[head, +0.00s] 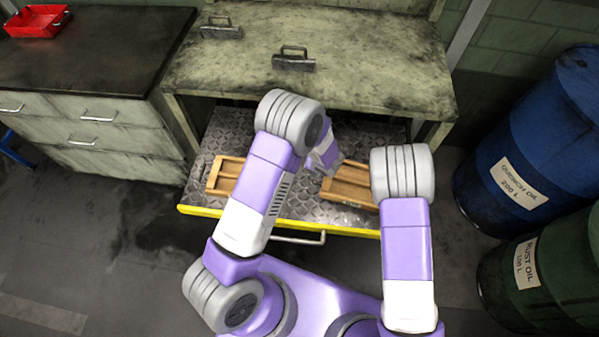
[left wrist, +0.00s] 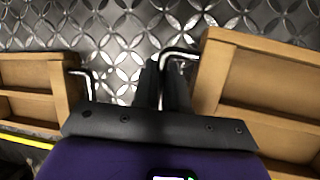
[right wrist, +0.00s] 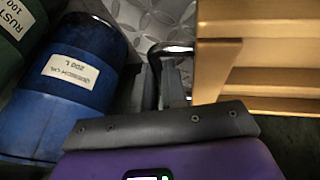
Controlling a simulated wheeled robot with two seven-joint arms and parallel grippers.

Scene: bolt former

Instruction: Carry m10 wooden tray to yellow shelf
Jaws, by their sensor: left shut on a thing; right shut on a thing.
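Two wooden trays with compartments are at the yellow-edged metal shelf (head: 300,212). My left gripper (left wrist: 165,85) is shut on the metal handle (left wrist: 180,52) of the right-hand wooden tray (head: 345,188). My right gripper (right wrist: 160,82) is shut on the handle (right wrist: 172,48) at this tray's other end. The held tray fills the right side of the left wrist view (left wrist: 250,75) and the right wrist view (right wrist: 215,65). Part of it is hidden behind my right arm in the head view. I cannot tell whether it touches the plate. No m10 marking is readable.
The other wooden tray (head: 222,178) lies to the left, its handle (left wrist: 82,78) close to my left gripper. A worktop (head: 330,60) overhangs the shelf's back. Blue (head: 545,130) and green (head: 550,270) drums stand right. A drawer cabinet (head: 95,130) stands left. Floor is clear at lower left.

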